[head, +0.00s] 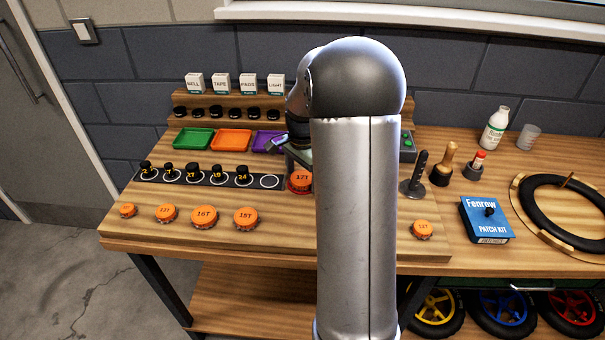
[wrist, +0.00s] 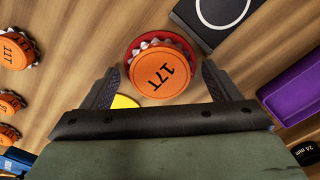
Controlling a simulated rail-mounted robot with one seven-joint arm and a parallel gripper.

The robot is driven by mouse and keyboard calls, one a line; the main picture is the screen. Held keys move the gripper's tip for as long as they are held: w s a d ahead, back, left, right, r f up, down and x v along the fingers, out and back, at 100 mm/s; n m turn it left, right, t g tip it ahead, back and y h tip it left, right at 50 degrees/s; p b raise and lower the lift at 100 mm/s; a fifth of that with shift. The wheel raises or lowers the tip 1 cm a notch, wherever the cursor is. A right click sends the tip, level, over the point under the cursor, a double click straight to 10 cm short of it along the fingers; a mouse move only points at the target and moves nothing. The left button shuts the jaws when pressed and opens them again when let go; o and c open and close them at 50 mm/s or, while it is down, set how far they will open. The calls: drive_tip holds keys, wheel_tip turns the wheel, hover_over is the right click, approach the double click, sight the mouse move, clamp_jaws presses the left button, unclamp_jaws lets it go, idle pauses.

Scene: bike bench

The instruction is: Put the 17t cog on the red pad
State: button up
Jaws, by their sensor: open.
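The orange 17T cog (wrist: 163,77) lies label up on the round red pad (wrist: 148,37) in the wrist view. A rim of the pad shows around the cog's far side; the near side is hidden. The cog also shows in the head view (head: 301,179), partly behind my arm. My gripper (wrist: 158,68) is open, with one finger on each side of the cog and a visible gap to each. Nothing is held between the fingers.
A yellow pad (wrist: 123,101) is partly hidden beside the red one. Orange cogs marked 16T (head: 204,216) and 15T (head: 246,218) stand along the bench front. A dark strip with black parts (head: 191,175) and a purple tray (wrist: 296,88) are close by.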

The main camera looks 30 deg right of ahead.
sight(302, 177)
wheel_tip(302, 177, up, 12)
drive_tip(key=s+a+n, duration=0.7)
drive_tip(key=s+a, duration=0.1)
drive_tip(key=a, duration=0.5)
drive_tip(key=s+a+f+n, duration=0.3)
drive_tip(key=s+a+n, duration=0.1)
drive_tip(key=s, duration=0.3)
drive_tip(key=s+a+f+n, duration=0.4)
drive_tip(key=s+a+n, duration=0.1)
drive_tip(key=s+n, duration=0.1)
drive_tip(key=shift+s+a+f, duration=0.2)
drive_tip(key=shift+s+f, duration=0.05)
drive_tip(key=shift+s, duration=0.65)
